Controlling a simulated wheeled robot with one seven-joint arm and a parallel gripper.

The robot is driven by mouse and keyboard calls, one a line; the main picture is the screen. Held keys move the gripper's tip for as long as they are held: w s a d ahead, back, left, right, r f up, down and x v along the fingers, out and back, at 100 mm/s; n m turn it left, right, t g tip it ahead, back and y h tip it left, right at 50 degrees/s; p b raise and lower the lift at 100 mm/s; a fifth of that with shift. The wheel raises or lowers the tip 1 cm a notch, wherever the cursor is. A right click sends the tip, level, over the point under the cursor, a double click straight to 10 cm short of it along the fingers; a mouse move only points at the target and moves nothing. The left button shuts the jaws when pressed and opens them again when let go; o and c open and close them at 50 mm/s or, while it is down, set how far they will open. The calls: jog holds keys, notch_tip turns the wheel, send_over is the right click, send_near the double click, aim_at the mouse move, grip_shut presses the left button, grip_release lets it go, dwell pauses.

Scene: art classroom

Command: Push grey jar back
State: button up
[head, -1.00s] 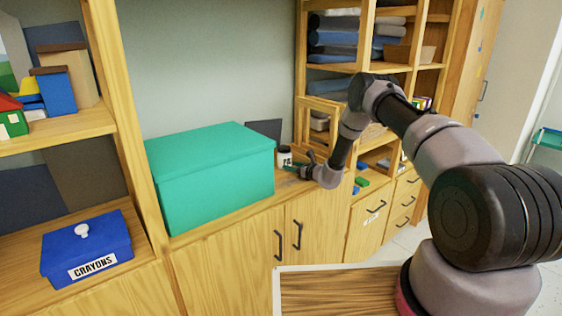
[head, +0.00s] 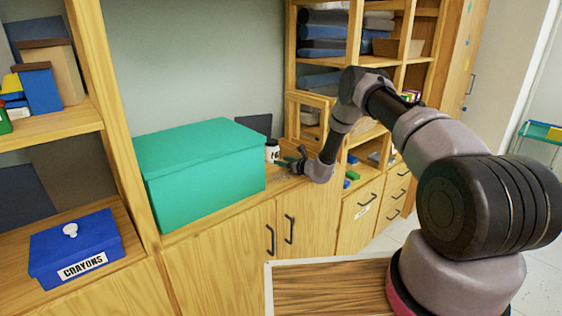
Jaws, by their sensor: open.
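A small jar (head: 272,151) with a whitish body and a dark lid stands upright on the wooden counter, close to the right end of a teal box. It looks white or pale grey, and its lower part is partly covered by my gripper. My gripper (head: 285,161) is open, at counter height on the jar's right and near side. Its fingers point left toward the jar. Whether a fingertip touches the jar cannot be told at this size.
The large teal box (head: 205,180) fills the counter left of the jar. A dark panel (head: 255,125) leans on the wall behind. Wooden shelving (head: 290,60) rises to the right, with small green blocks (head: 352,176) in a cubby. A blue crayons box (head: 75,245) sits at lower left.

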jog(key=shift+s+d, duration=0.2)
jog(key=shift+s, duration=0.05)
jog(key=shift+r, duration=0.15)
jog(key=shift+s+d+r, duration=0.2)
jog(key=shift+s+r, duration=0.1)
jog(key=shift+r, duration=0.4)
jog(key=shift+s+d+r, duration=0.2)
jog(key=shift+s+r, duration=0.05)
jog(key=shift+r, duration=0.5)
jog(key=shift+s+d+r, duration=0.2)
jog(key=shift+s+r, duration=0.1)
jog(key=shift+r, duration=0.4)
jog(key=f+v, duration=0.2)
jog(key=v, duration=1.2)
jog(key=shift+s+d+f, duration=0.35)
jog(key=shift+s+d, duration=0.05)
jog(key=shift+s, duration=0.05)
